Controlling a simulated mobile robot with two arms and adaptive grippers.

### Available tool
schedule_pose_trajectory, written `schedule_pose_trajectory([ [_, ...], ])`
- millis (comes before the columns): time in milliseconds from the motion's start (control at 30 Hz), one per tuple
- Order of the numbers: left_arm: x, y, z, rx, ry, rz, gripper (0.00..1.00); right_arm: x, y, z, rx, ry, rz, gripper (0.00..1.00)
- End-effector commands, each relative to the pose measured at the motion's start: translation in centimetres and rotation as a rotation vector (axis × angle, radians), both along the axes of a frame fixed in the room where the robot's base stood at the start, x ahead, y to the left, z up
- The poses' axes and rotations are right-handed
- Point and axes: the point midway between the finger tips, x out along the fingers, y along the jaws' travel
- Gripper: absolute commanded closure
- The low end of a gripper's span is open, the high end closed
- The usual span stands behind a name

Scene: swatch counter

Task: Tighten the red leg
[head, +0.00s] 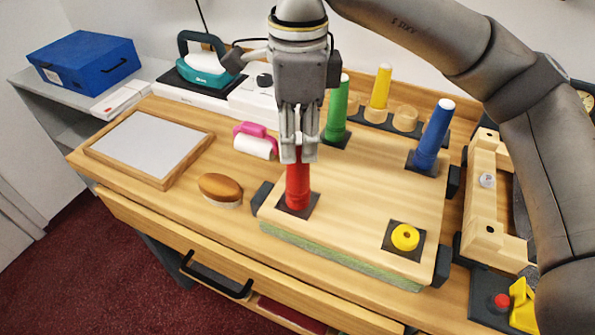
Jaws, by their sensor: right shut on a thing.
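The red leg (298,186) stands upright on a dark plate at the front left corner of a light wooden board (345,215). My right gripper (298,152) points straight down and is shut on the top of the red leg, hiding its upper end. A green leg (337,110) and a blue leg (434,134) stand on dark plates at the board's back corners. A yellow socket (405,237) sits on the front right plate with no leg in it. My left gripper is not in view.
A yellow leg (380,87) stands in a rack behind the board. A brush (220,188), a pink lint roller (256,140) and a framed white panel (148,147) lie to the left. A wooden frame (480,190) and a red button (500,302) are at right.

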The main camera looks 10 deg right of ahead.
Motion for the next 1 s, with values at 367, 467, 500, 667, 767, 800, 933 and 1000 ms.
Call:
schedule_pose_trajectory([
  [367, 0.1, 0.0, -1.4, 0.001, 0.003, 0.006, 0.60, 0.0, -0.1, -0.3, -0.003, 0.000, -0.446, 0.97],
  [467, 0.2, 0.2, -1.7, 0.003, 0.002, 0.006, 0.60, 0.0, -0.1, -0.3, -0.002, 0.000, -0.564, 0.97],
  [500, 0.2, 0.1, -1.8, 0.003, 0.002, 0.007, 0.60, 0.1, -0.1, -0.3, -0.002, -0.001, -0.612, 0.97],
  [667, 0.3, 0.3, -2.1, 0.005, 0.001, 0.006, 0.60, 0.0, -0.1, -0.3, -0.003, 0.001, -0.757, 0.97],
  [767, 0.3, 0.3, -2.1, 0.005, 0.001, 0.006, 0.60, 0.0, -0.1, -0.3, -0.003, 0.002, -0.791, 0.97],
  [800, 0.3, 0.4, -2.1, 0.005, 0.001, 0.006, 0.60, 0.0, -0.1, -0.2, -0.003, 0.002, -0.795, 0.97],
  [933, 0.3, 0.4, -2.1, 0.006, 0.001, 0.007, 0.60, 0.0, -0.1, -0.2, -0.003, 0.002, -0.795, 0.97],
  [1000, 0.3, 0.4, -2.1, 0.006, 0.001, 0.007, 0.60, 0.0, -0.1, -0.2, -0.003, 0.002, -0.794, 0.70],
])
